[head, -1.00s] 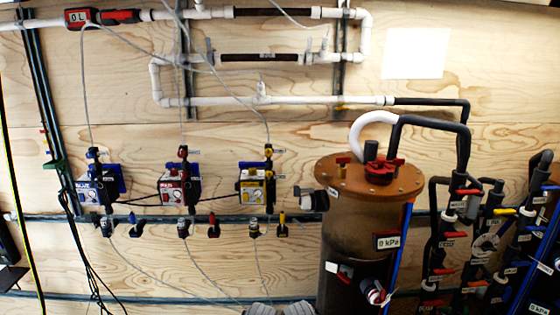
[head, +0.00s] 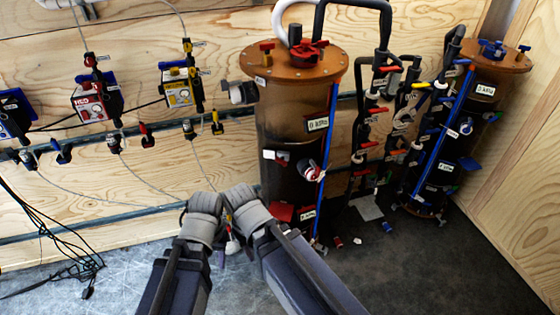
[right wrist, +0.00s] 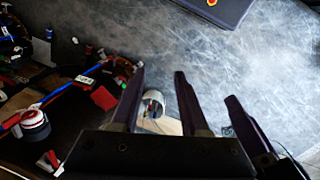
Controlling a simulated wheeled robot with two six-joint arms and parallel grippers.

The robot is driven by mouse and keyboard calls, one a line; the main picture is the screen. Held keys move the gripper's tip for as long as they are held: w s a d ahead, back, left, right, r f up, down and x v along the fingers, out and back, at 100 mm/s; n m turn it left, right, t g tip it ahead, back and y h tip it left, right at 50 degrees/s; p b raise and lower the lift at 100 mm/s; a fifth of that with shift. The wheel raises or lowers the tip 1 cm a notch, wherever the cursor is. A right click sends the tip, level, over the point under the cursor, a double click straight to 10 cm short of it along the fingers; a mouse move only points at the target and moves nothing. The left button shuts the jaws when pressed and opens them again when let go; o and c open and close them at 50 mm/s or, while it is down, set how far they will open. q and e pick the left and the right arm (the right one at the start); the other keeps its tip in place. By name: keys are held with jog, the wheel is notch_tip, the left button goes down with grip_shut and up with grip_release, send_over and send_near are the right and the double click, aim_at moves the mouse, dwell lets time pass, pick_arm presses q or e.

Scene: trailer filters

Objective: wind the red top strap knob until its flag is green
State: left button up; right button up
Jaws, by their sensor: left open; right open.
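The brown filter tank (head: 285,115) stands upright at centre in the head view. Its side carries a red and white knob (head: 311,170), which also shows in the right wrist view (right wrist: 35,121). A white tab with red on it (head: 275,155) is beside the knob; I see no green on it. My left gripper (head: 204,205) is low in front of the tank's left side, its fingers mostly hidden. My right gripper (right wrist: 158,82) is open and empty in the right wrist view. Both are apart from the knob.
A red plate (head: 282,212) is low on the tank. Pipes and valves (head: 372,110) crowd its right side, with a blue-trimmed second tank (head: 465,120) beyond. Dosing pumps (head: 97,98) with thin tubes hang on the wooden wall at left. The grey floor (head: 130,255) is largely clear.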

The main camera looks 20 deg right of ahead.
jog(key=w+d+f+m+t+h+b, duration=0.1)
jog(key=w+d+f+t+h+b, duration=0.2)
jog(key=w+d+f+b, duration=0.35)
jog(key=n+t+h+b, duration=0.4)
jog(key=t+b, duration=0.9)
jog(key=b, duration=0.6)
send_near(281, 164)
jog(key=w, duration=0.1)
jog(key=shift+w+d+p, duration=0.25)
jog(key=shift+d+p, duration=0.05)
jog(key=shift+p, duration=0.05)
jog(key=shift+w, duration=0.1)
jog(key=x, duration=0.7)
jog(key=shift+w+d, duration=0.2)
jog(key=shift+w, duration=0.05)
jog(key=shift+c, duration=0.2)
grip_shut()
